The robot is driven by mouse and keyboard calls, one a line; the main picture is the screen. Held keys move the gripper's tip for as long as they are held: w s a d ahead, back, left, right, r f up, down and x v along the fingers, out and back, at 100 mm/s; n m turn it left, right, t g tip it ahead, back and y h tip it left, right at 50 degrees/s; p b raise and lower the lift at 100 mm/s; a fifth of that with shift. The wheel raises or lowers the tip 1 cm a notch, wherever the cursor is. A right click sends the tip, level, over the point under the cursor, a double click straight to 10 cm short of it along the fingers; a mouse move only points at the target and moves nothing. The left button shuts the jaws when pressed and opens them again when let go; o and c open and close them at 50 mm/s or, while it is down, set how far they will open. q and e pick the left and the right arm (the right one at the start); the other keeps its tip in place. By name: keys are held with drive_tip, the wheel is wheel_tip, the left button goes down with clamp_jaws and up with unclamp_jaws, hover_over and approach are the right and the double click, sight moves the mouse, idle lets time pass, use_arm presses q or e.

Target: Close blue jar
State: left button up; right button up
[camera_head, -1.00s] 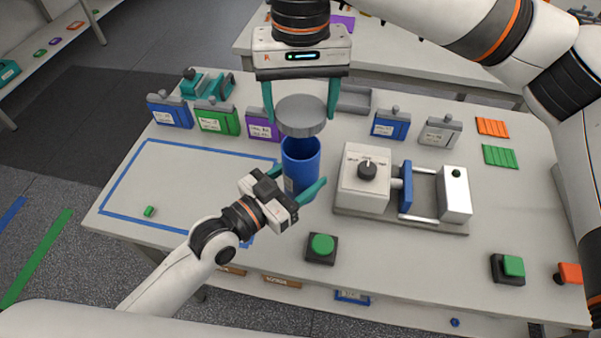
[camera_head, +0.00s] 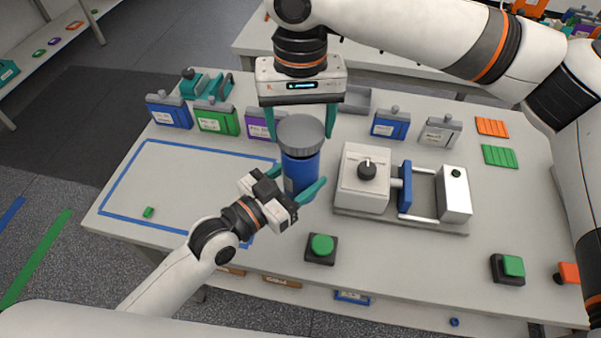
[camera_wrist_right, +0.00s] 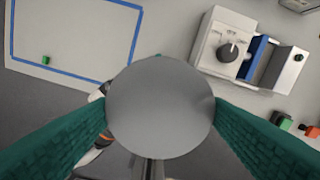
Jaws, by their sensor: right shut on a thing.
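The blue jar (camera_head: 300,172) stands upright on the table in the head view. Its grey lid (camera_head: 300,133) sits at the jar's mouth and covers it; whether it is fully seated I cannot tell. My right gripper (camera_head: 301,130) points down from above and is shut on the lid, one teal finger on each side. The lid (camera_wrist_right: 160,107) fills the middle of the right wrist view between the fingers and hides the jar. My left gripper (camera_head: 298,190) has its teal fingers on either side of the jar's lower body, seemingly holding it.
A white device with a knob (camera_head: 365,178) and a blue plate stands right of the jar. A green button (camera_head: 321,247) is in front. Blue, green and purple boxes (camera_head: 216,118) stand behind left. The blue-taped area (camera_head: 185,185) is mostly clear, with one small green piece (camera_head: 148,212).

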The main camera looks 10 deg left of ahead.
sight(300, 171)
drive_tip(key=shift+s+r, duration=0.1)
idle(0.6)
drive_tip(key=shift+f, duration=0.95)
drive_tip(key=shift+f, duration=0.5)
use_arm(q)
clamp_jaws()
use_arm(e)
drive_tip(key=shift+f, duration=0.1)
drive_tip(key=m, duration=0.4)
drive_tip(key=shift+m, duration=0.4)
drive_tip(key=m, duration=0.4)
drive_tip(key=shift+a, duration=0.1)
drive_tip(key=m, duration=1)
drive_tip(key=shift+m, duration=0.4)
